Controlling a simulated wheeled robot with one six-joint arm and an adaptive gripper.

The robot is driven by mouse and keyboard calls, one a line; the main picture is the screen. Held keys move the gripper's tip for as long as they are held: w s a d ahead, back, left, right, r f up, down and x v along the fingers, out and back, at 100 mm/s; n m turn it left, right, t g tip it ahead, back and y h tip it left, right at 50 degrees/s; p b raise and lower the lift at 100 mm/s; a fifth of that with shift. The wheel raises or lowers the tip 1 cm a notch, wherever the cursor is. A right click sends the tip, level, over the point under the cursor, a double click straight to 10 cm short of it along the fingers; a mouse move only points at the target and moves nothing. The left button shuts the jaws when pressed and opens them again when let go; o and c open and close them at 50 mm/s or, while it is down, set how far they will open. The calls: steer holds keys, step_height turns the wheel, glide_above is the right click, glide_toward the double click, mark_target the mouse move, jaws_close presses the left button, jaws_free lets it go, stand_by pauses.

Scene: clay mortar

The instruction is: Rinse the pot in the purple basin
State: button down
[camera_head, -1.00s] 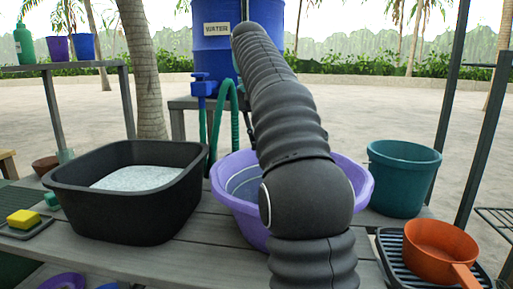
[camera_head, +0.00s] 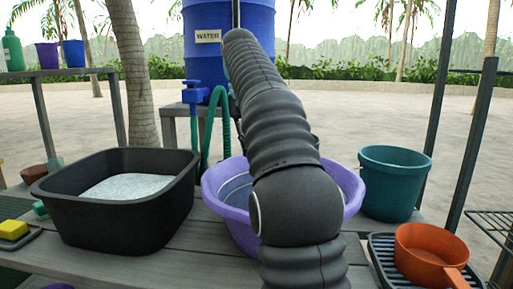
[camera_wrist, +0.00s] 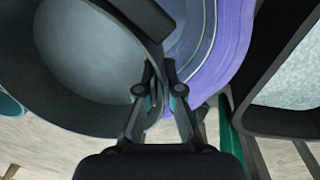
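The purple basin (camera_head: 222,213) stands on the table in the head view, with my arm across its middle. Its curved wall also shows in the wrist view (camera_wrist: 236,45). A dark grey round pot (camera_wrist: 95,65) fills the left of the wrist view, its inside facing the camera. My gripper (camera_wrist: 162,80) is closed at the pot's rim, with the wall seeming to pass between the fingers. The pot overlaps the basin in that view; whether it touches water cannot be told. In the head view my arm hides the gripper and nearly all of the pot.
A black tub (camera_head: 120,215) with pale grey contents stands left of the basin. A teal bucket (camera_head: 393,185) stands to the right. An orange saucepan (camera_head: 428,255) sits on a black rack at front right. A blue water barrel (camera_head: 205,65) with a green hose is behind the basin.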

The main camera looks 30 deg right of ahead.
steer(key=s, duration=0.1)
steer(key=s+d+r, duration=0.1)
steer(key=s+r, duration=0.1)
steer(key=s, duration=0.1)
steer(key=shift+d+r, duration=0.15)
steer(key=shift+d, duration=0.2)
steer(key=s, duration=0.1)
steer(key=s+r+n, duration=0.1)
steer(key=shift+s+d+r+n, duration=0.15)
steer(key=shift+s+d+n, duration=0.15)
steer(key=shift+s, duration=0.1)
steer(key=n, duration=0.1)
steer(key=s+n, duration=0.1)
steer(key=shift+s+r+n+t, duration=0.25)
steer(key=shift+r+n+t, duration=0.05)
steer(key=shift+r+n, duration=0.1)
steer(key=n, duration=0.2)
steer(key=shift+s+r+n, duration=0.1)
steer(key=shift+s+n, duration=0.3)
steer(key=n, duration=0.3)
steer(key=shift+a+f, duration=0.1)
steer(key=shift+f, duration=0.1)
steer(key=n, duration=0.3)
steer(key=shift+w+f+n+t, duration=0.1)
steer(key=shift+n+t, duration=0.2)
